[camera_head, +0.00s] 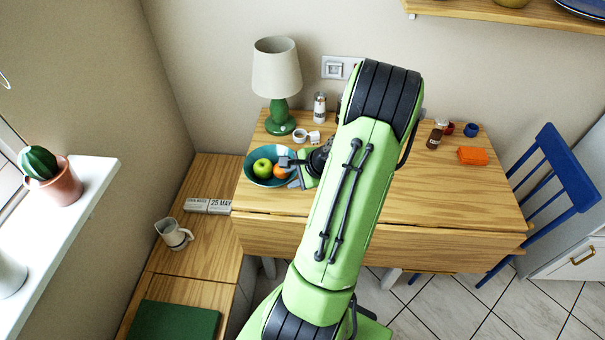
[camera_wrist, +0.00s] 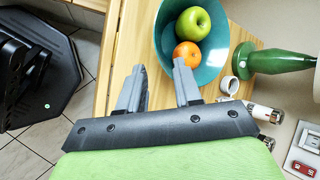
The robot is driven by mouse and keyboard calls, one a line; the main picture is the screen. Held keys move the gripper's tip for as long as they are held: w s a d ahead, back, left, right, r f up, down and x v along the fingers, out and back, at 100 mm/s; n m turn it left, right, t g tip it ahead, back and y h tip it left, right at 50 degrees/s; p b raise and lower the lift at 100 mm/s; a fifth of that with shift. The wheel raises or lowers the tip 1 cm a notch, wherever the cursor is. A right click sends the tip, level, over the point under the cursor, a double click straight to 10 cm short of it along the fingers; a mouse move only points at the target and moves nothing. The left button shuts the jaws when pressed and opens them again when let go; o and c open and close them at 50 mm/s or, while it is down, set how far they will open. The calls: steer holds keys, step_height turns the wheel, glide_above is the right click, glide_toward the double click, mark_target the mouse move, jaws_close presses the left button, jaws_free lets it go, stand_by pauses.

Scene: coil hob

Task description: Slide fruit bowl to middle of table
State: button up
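A teal fruit bowl (camera_head: 284,153) stands at the left end of the wooden table (camera_head: 455,192). It holds a green apple (camera_head: 262,168) and an orange (camera_head: 280,171). In the wrist view the bowl (camera_wrist: 212,66) is at the top centre, with the apple (camera_wrist: 193,24) and orange (camera_wrist: 187,54) inside. My gripper (camera_wrist: 159,66) is open, its fingers apart at the bowl's near edge. One finger overlaps the bowl close to the orange; the other appears outside the rim. I cannot tell whether either touches it. In the head view my arm hides the middle of the table.
A green lamp (camera_head: 279,119) stands behind the bowl, with white cups (camera_head: 300,135) and a shaker (camera_head: 320,107) beside it. A brown jar (camera_head: 436,134) and an orange block (camera_head: 472,155) are at the right. The table's right front is clear. A blue chair (camera_head: 556,172) stands right.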

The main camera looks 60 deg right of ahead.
steer(key=b+x, duration=0.2)
steer(key=x, duration=0.8)
steer(key=shift+s, duration=0.1)
jaws_close()
